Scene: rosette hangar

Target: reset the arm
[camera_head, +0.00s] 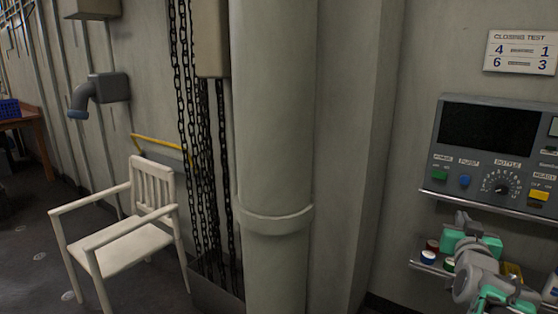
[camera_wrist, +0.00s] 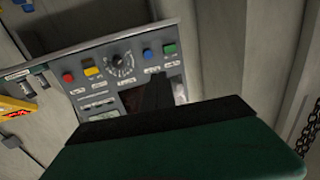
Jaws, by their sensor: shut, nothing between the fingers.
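My arm (camera_head: 475,268), grey and green, reaches in at the lower right of the head view, below the control panel (camera_head: 452,188) and in front of a small shelf. My gripper (camera_wrist: 158,88) shows in the wrist view as a dark narrow shape beyond my green hand, with its fingers together and nothing seen between them. The panel (camera_wrist: 100,101) lies behind it there, tilted, and my gripper hides part of it. I cannot tell from these views how far the fingertips are from the panel; no contact is visible.
The panel has a dark screen (camera_head: 488,128), a dial (camera_head: 502,184), and green, blue and yellow buttons. Small round items (camera_head: 429,257) sit on the shelf below. A thick pillar (camera_head: 272,120), hanging chains (camera_head: 185,90) and a white chair (camera_head: 125,240) stand to the left.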

